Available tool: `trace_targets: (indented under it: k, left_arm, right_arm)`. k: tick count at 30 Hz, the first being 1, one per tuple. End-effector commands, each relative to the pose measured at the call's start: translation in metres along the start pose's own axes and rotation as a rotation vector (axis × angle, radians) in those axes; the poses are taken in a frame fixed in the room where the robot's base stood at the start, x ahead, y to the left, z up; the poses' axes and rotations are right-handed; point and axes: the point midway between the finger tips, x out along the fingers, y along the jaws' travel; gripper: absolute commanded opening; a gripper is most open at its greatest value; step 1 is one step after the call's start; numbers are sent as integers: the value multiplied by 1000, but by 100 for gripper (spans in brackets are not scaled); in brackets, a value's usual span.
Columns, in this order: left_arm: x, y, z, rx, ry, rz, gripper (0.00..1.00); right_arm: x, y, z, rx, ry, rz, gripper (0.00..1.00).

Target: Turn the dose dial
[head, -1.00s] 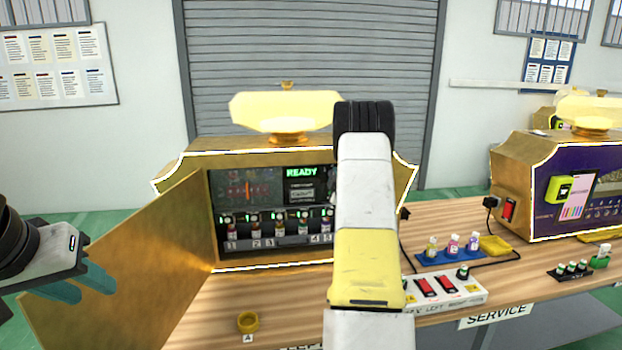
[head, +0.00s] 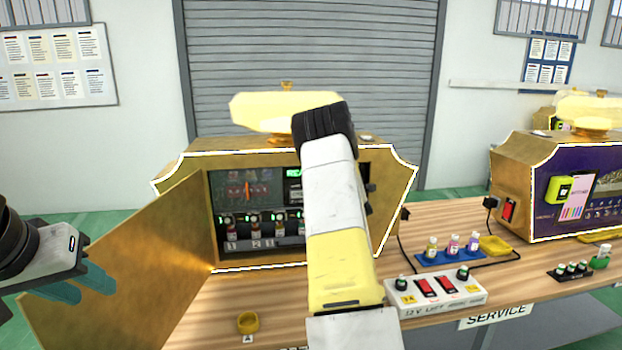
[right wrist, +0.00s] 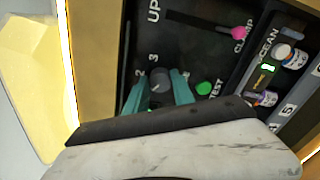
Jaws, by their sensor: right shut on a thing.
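The dose dial (right wrist: 159,84) is a dark grey round knob on the machine's black inner panel, with the numbers 2 and 3 printed beside it in the right wrist view. My right gripper (right wrist: 160,92) has its two teal fingers on either side of the dial, shut on it. In the head view my right arm hides the dial and the right gripper. The gold machine (head: 395,165) stands on the wooden table with its front door (head: 130,265) swung open to the left. My left gripper (head: 85,283) is at the left edge, away from the machine; its teal fingers show, but their gap is unclear.
A green button (right wrist: 203,88) and a pink-tipped clamp lever (right wrist: 238,33) are close to the dial. Several small bottles (head: 254,228) stand inside the machine.

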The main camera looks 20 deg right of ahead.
Motion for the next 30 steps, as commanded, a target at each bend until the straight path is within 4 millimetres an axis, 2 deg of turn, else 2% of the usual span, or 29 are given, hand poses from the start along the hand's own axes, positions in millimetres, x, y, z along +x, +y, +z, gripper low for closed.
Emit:
trace_targets:
  k: [9, 22, 23, 24, 26, 30]
  left_arm:
    - [0, 0, 0, 0, 0, 0, 36]
    - [0, 0, 0, 0, 0, 0, 36]
    - [0, 0, 0, 0, 0, 0, 36]
    - [0, 0, 0, 0, 0, 0, 36]
    - [0, 0, 0, 0, 0, 0, 36]
    - [0, 0, 0, 0, 0, 0, 36]
  right_arm:
    - [0, -2, -1, -79, 2, -4, 0]
    - [0, -2, -1, -87, 2, -4, 0]
    - [0, -2, -1, -87, 2, -4, 34]
    - [0, -2, -1, -87, 2, -4, 42]
    - [0, -2, -1, -87, 2, -4, 51]
    - [0, -1, 0, -86, 1, -2, 51]
